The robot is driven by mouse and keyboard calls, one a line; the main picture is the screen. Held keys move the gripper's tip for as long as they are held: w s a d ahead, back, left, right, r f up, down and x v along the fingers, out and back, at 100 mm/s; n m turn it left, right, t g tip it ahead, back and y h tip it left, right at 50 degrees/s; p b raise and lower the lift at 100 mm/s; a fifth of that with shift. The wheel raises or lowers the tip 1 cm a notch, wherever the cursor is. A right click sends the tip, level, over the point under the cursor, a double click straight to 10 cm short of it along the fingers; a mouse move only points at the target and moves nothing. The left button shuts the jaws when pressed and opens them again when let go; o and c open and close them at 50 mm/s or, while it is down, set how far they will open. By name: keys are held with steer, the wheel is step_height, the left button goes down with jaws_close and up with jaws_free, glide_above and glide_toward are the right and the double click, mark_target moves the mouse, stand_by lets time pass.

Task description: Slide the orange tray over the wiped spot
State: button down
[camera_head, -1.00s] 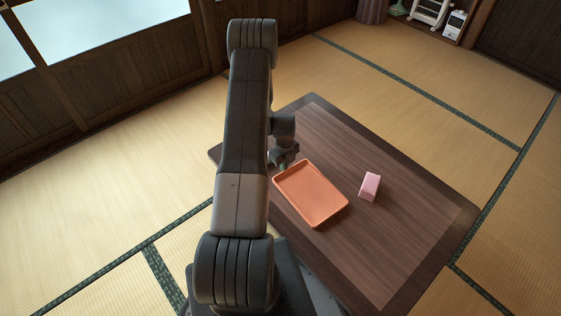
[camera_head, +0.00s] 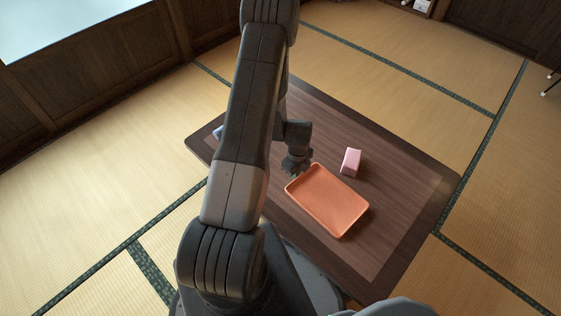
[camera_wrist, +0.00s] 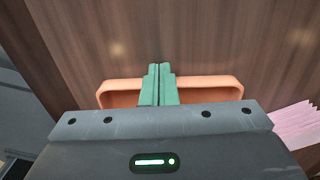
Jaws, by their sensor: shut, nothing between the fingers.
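The orange tray (camera_head: 330,203) lies flat on the dark wooden table, right of my arm in the head view. Its rim also shows in the wrist view (camera_wrist: 215,86), behind my fingers. My gripper (camera_head: 295,174) is low at the tray's far-left end. Its green fingers (camera_wrist: 158,70) are shut together with nothing between them. They overlap the tray's rim in the wrist view; I cannot tell whether they touch it. No wiped spot can be made out on the table.
A pale object (camera_head: 217,132) lies at the table's left edge, partly behind my arm. The table's right side is clear.

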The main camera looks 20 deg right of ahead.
mark_target(320, 195)
steer(key=s+d, duration=0.1)
steer(key=s, duration=0.2)
steer(key=s+d+b, duration=0.1)
steer(key=s, duration=0.3)
steer(key=s+d, duration=0.2)
steer(key=s, duration=0.1)
steer(key=shift+s, duration=0.15)
